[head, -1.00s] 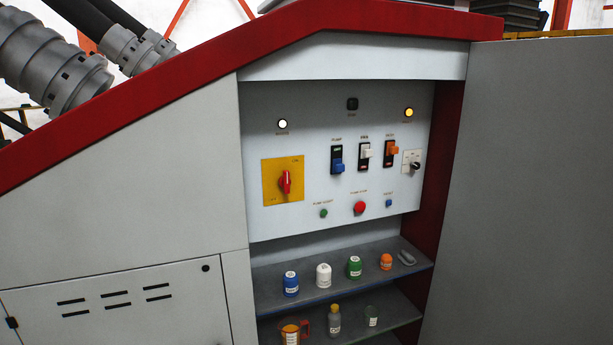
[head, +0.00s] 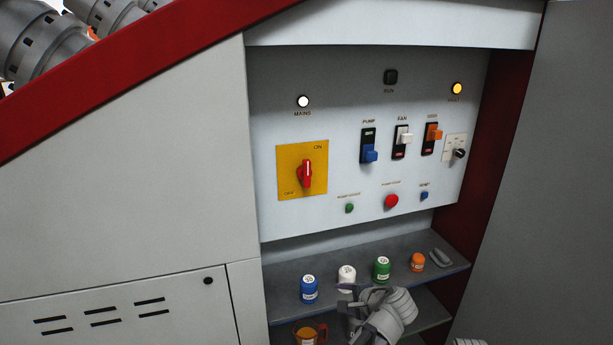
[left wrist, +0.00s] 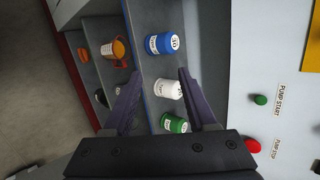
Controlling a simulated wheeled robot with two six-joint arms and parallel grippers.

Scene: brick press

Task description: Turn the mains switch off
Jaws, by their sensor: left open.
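The mains switch is a red rotary handle (head: 306,173) on a yellow plate (head: 288,185) at the left of the grey control panel. The handle stands about upright. ON is printed at the plate's upper right and OFF at its lower left. The round MAINS lamp (head: 303,101) above it glows white. My left gripper (head: 346,297) is below the panel, in front of the shelf jars, lower than the switch and to its right. In the left wrist view it (left wrist: 158,80) is open and empty, with jars beyond the fingers. The switch is outside that view.
The panel also bears pump (head: 370,153), fan (head: 402,140) and orange (head: 433,132) switches, a selector knob (head: 459,153) and a red button (head: 391,201). Blue (head: 309,290), white (head: 347,272) and green (head: 382,268) jars stand on the shelf. A grey door (head: 550,200) bounds the right.

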